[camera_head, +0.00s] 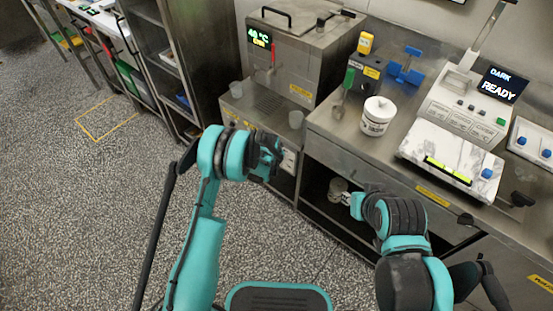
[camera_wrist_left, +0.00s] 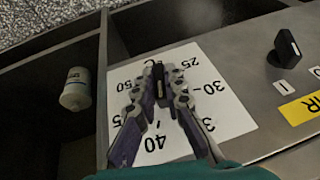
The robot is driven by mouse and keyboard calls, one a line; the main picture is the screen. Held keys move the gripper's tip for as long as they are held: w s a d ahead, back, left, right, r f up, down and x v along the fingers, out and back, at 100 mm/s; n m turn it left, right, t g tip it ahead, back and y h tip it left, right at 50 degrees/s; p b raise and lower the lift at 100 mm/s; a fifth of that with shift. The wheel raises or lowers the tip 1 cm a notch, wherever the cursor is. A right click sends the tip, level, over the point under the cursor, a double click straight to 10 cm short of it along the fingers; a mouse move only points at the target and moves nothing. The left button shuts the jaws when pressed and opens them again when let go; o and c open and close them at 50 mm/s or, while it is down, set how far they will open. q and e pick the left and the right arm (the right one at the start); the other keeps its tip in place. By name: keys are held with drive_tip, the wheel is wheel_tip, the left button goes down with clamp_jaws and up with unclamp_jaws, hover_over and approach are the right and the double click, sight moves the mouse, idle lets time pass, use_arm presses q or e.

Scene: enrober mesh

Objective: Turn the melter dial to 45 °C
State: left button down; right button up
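The melter (camera_head: 300,60) is a steel box with a display (camera_head: 259,37) that seems to read 40 °C above a small yellow word. My left gripper (camera_head: 268,158) is at the white dial plate (camera_head: 289,160) on its front. In the left wrist view the plate (camera_wrist_left: 235,112) carries temperature numbers; 25, 30, 40 and 50 show, others are partly covered. The dark narrow dial (camera_wrist_left: 158,88) lies between the converging fingers of my left gripper (camera_wrist_left: 161,70), which close on its sides. It lines up roughly with 40. My right gripper (camera_head: 355,205) is low before the counter; its fingers are unclear.
A white tub (camera_head: 377,116), a green-handled tool (camera_head: 346,85) and a scale-like device reading READY (camera_head: 455,155) stand on the counter.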

use_arm(q)
drive_tip(key=shift+d, duration=0.1)
drive_tip(key=shift+d+m+t+y, duration=0.2)
drive_tip(key=shift+m+t+y, duration=0.1)
drive_tip(key=shift+t+y, duration=0.65)
drive_tip(key=shift+m+t+y, duration=0.5)
drive_tip(key=shift+t+y, duration=0.65)
drive_tip(key=shift+y, duration=0.3)
drive_tip(key=c, duration=1.6)
unclamp_jaws()
drive_tip(key=shift+d, duration=0.1)
